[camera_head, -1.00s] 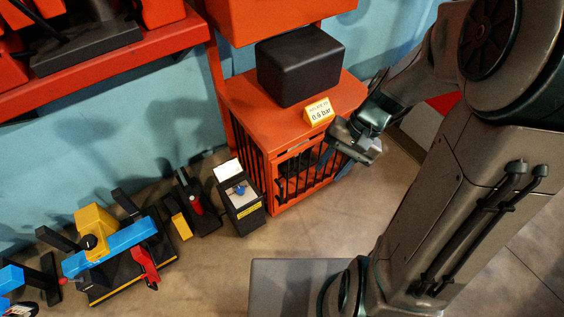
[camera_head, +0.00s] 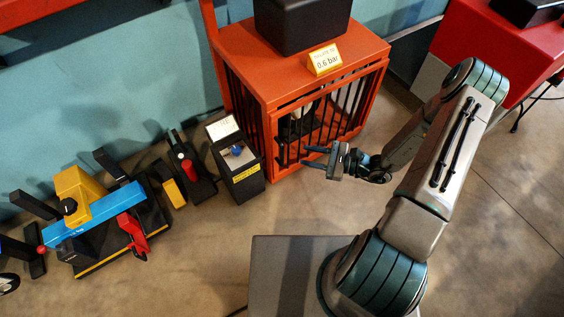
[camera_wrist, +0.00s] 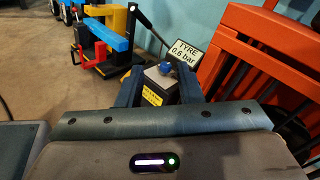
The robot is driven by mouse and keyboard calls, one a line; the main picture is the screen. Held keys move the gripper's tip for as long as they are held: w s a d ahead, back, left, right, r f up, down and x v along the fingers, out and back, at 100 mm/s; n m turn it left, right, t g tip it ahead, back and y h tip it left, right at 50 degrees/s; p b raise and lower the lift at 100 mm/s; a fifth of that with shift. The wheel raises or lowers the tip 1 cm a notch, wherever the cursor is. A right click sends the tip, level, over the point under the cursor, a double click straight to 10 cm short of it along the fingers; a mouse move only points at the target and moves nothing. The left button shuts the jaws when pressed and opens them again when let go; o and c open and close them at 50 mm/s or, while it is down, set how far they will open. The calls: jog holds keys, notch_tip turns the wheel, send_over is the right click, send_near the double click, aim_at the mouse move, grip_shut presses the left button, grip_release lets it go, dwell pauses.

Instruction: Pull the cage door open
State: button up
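The orange cage (camera_head: 262,70) stands on the floor against the blue wall. Its door (camera_head: 333,108), an orange frame with black vertical bars, is on the front face and looks closed. Something dark and pale inside is only partly visible behind the bars. My gripper (camera_head: 305,156) is in front of the lower door, fingers pointing left and apart, with nothing between them. I cannot tell whether a finger touches the bars. In the wrist view my gripper (camera_wrist: 160,76) has its two dark blue fingers spread, and the orange cage (camera_wrist: 240,60) is at the right.
A small black box with a blue knob (camera_head: 238,172) stands left of the cage. Blue-yellow equipment (camera_head: 95,215) is further left. A red cabinet (camera_head: 500,50) is at right. The floor before the cage is clear.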

aim_at(283, 158)
notch_tip(283, 158, down, 17)
jog(key=m+t+h+b, duration=0.3)
jog(key=m+t+b, duration=0.2)
jog(key=m+t, duration=0.35)
jog(key=shift+m+h, duration=0.3)
jog(key=shift+m, duration=0.15)
jog(key=shift+w+d+b+x, duration=0.1)
jog(key=shift+b+x, duration=0.4)
jog(key=shift+x, duration=1.75)
jog(key=shift+w+d+b+x, duration=0.15)
jog(key=shift+b+x, duration=0.4)
jog(key=shift+x, duration=1.75)
jog(key=shift+w+d+b+x, duration=0.1)
jog(key=shift+b+x, duration=0.4)
jog(key=shift+x, duration=1.75)
jog(key=shift+f, duration=0.1)
grip_shut()
